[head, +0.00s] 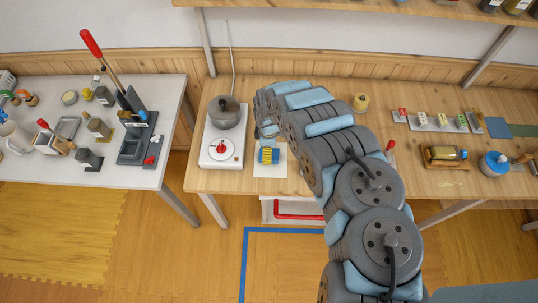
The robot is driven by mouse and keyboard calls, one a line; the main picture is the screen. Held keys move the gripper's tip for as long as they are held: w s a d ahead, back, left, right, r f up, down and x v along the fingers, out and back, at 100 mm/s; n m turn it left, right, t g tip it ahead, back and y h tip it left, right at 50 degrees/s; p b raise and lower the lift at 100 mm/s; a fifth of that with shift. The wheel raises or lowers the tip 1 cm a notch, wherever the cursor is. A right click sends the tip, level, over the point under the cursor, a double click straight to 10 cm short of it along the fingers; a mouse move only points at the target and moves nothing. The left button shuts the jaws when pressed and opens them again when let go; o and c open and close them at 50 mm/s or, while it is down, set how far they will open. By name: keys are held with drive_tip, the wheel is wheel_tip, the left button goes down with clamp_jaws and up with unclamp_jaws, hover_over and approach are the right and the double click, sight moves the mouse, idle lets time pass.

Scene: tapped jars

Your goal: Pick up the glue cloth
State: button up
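I cannot tell for sure which thing is the glue cloth. A small blue and yellow striped bundle (269,156) lies on a pale sheet (270,171) on the wooden table, right of the white hotplate; it may be the cloth. My arm reaches over the table from the lower right, and its end bends down just above and behind this bundle. My gripper (267,134) is small in the head view and partly hidden by my own arm links. Its fingers do not show clearly, and I cannot tell whether it touches the bundle.
A grey pot (225,112) sits on the white hotplate (210,160), close left of my gripper. A row of small tapped jars (432,122) and a bottle on a wooden rest (446,154) are at right. A white table (55,174) stands left.

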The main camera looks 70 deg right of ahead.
drive_tip(key=shift+d+f, duration=0.2)
drive_tip(key=shift+f, duration=2.2)
drive_tip(key=c, duration=1.3)
drive_tip(key=shift+o, duration=0.2)
drive_tip(key=shift+r, duration=0.15)
drive_tip(key=shift+r, duration=4.85)
